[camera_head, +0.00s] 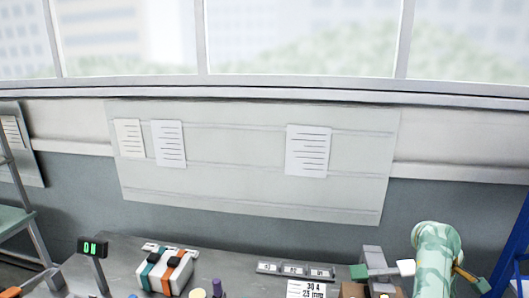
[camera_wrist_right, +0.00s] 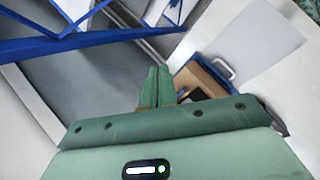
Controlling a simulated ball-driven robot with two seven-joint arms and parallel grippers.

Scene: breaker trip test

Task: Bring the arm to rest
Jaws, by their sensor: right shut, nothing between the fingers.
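My right gripper (camera_wrist_right: 157,84) shows in the right wrist view. Its two green fingers are together, with nothing between them. They point over a grey floor area beside a pale surface, clear of any object. In the head view a green camouflage-patterned shape (camera_head: 436,258) stands at the lower right; I cannot make out fingertips there. A white block with teal and orange bands and black tops (camera_head: 165,272) sits on the grey bench at the lower left. My left gripper is not seen.
Labelled grey strip (camera_head: 295,270) and a printed card (camera_head: 306,289) lie mid-bench. A grey fixture (camera_head: 374,262) stands close left of the camouflage shape. In the wrist view, a blue bar (camera_wrist_right: 75,42) crosses above, and a blue bin with brown contents (camera_wrist_right: 203,80) is beyond the fingers.

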